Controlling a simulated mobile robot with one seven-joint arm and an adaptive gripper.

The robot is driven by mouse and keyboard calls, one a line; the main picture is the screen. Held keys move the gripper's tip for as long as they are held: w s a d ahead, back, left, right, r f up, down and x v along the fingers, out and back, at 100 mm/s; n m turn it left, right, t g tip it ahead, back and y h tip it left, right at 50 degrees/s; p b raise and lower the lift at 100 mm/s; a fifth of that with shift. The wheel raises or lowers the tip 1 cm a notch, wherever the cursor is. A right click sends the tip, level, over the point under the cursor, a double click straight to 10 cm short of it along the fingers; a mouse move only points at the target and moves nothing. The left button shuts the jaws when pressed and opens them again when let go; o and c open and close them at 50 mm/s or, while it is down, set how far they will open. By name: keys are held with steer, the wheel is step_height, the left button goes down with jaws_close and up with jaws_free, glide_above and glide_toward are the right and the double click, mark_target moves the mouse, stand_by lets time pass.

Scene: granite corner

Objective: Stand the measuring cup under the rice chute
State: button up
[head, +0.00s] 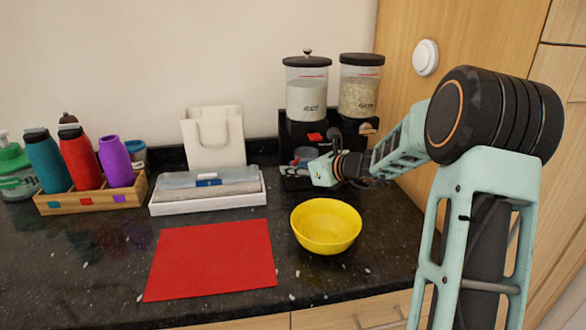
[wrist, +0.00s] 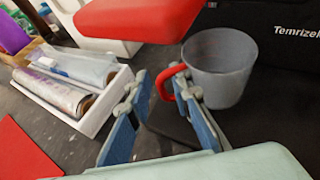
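The measuring cup (wrist: 222,72) is a grey, see-through cup with a red handle (wrist: 166,78). It appears upright in the wrist view, at the foot of the black dispenser (head: 292,134). In the head view it is small and partly hidden near my gripper (head: 314,172). In the wrist view my gripper (wrist: 160,90) is open; its right fingertip overlaps the handle, and I cannot tell if they touch. The rice container (head: 307,98) is the left one on the dispenser. A red part (wrist: 140,18) hangs close above and left of the cup; the chute mouth is not clearly visible.
The oats container (head: 360,95) is on the right. A white tray of rolls (head: 208,205) and a pale bag (head: 213,138) stand left of the dispenser. A yellow bowl (head: 326,226) and a red mat (head: 212,258) lie in front. A bottle rack (head: 90,200) is far left.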

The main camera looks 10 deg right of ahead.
steer(key=shift+s+d+r, duration=0.15)
steer(key=shift+d+r, duration=0.05)
steer(key=shift+r, duration=0.1)
steer(key=p+v, duration=0.1)
steer(key=v, duration=1)
steer(key=shift+s, duration=0.3)
